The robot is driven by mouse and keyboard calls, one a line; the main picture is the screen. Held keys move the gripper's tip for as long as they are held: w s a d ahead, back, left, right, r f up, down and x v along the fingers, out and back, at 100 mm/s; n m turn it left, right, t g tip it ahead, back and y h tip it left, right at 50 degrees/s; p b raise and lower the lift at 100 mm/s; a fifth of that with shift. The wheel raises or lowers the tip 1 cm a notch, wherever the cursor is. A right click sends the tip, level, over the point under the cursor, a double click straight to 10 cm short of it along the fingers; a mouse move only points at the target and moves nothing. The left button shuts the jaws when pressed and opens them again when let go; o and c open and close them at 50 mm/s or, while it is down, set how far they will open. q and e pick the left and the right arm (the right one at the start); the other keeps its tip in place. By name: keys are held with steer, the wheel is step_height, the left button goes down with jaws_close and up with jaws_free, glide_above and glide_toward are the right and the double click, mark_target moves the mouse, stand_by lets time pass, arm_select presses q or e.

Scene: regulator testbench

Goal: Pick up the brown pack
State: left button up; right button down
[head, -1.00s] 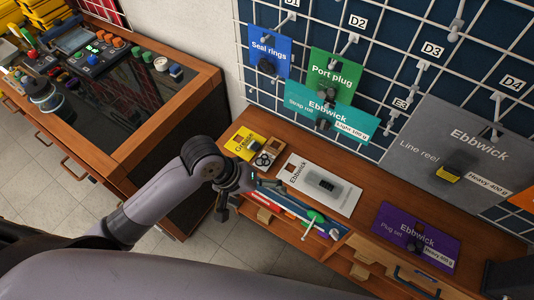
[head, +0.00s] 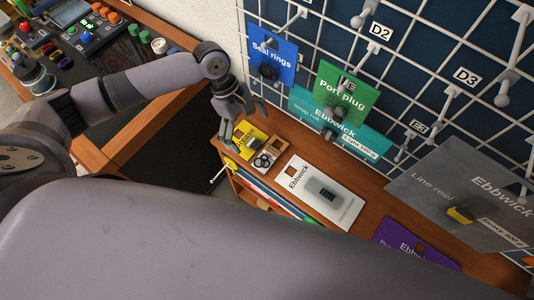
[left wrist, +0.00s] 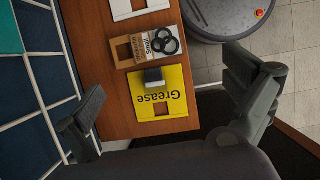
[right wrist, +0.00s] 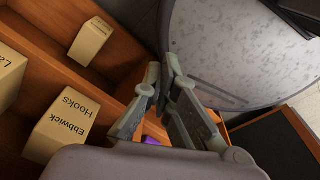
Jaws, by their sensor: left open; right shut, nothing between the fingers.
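The brown pack (head: 267,156) is a small card with black rings on its front. It lies on the wooden shelf top, beside the yellow Grease pack (head: 246,137). In the left wrist view the brown pack (left wrist: 147,47) shows whole, touching or nearly touching the Grease pack (left wrist: 163,95). My left gripper (head: 246,125) is open and empty above the left end of the shelf. In the left wrist view its fingers (left wrist: 165,85) are wide apart, with the Grease pack between them and the brown pack farther out. My right gripper (right wrist: 162,80) is shut and empty.
A white Ebbwick pack (head: 318,195) lies right of the brown pack. Behind rises a grid panel with hung packs, including Seal rings (head: 271,55), Port plug (head: 348,92) and a grey Line reel pack (head: 460,195). In the right wrist view, a Hooks box (right wrist: 62,125) stands in a wooden compartment.

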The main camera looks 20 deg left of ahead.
mark_target(266, 157)
arm_select(q)
steer(key=x, duration=0.7)
steer(key=shift+w+d+f+p, duration=0.15)
steer(key=shift+w+f+p, duration=0.15)
steer(key=shift+p, duration=0.1)
steer(key=shift+s+d+f, duration=0.1)
steer(key=shift+f, duration=0.2)
steer(key=p+x, duration=0.1)
steer(key=x, duration=0.2)
steer(key=shift+f, duration=0.25)
steer(key=shift+d+f, duration=0.15)
steer(key=shift+f, duration=0.3)
arm_select(e)
steer(key=shift+w+d+r, duration=0.15)
steer(key=shift+w+r, duration=0.05)
steer(key=shift+r, duration=0.8)
arm_select(q)
steer(key=c, duration=1.1)
steer(key=shift+o, duration=0.2)
arm_select(e)
steer(key=shift+w, duration=0.4)
